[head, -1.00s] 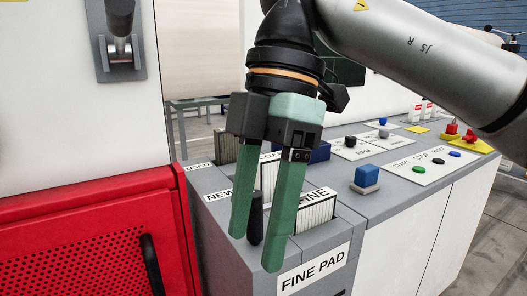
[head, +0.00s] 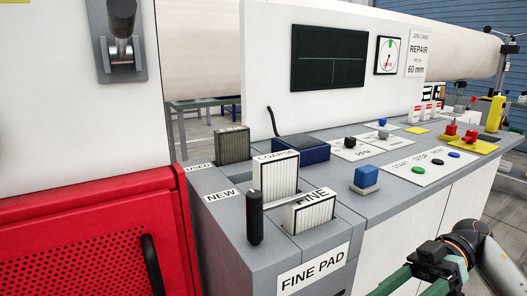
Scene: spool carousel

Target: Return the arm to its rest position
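My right gripper (head: 412,283) is at the lower right of the head view, with its green fingers partly cut off by the bottom edge. The arm is low in front of the white cabinet front, clear of the console top. My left gripper is not in view.
The grey console (head: 330,199) has a FINE pad (head: 310,214), a COARSE pad (head: 275,178), a used pad (head: 232,145), a black upright handle (head: 255,218) and a blue knob (head: 366,176). A red perforated panel (head: 80,235) stands left. A screen (head: 327,57) is behind.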

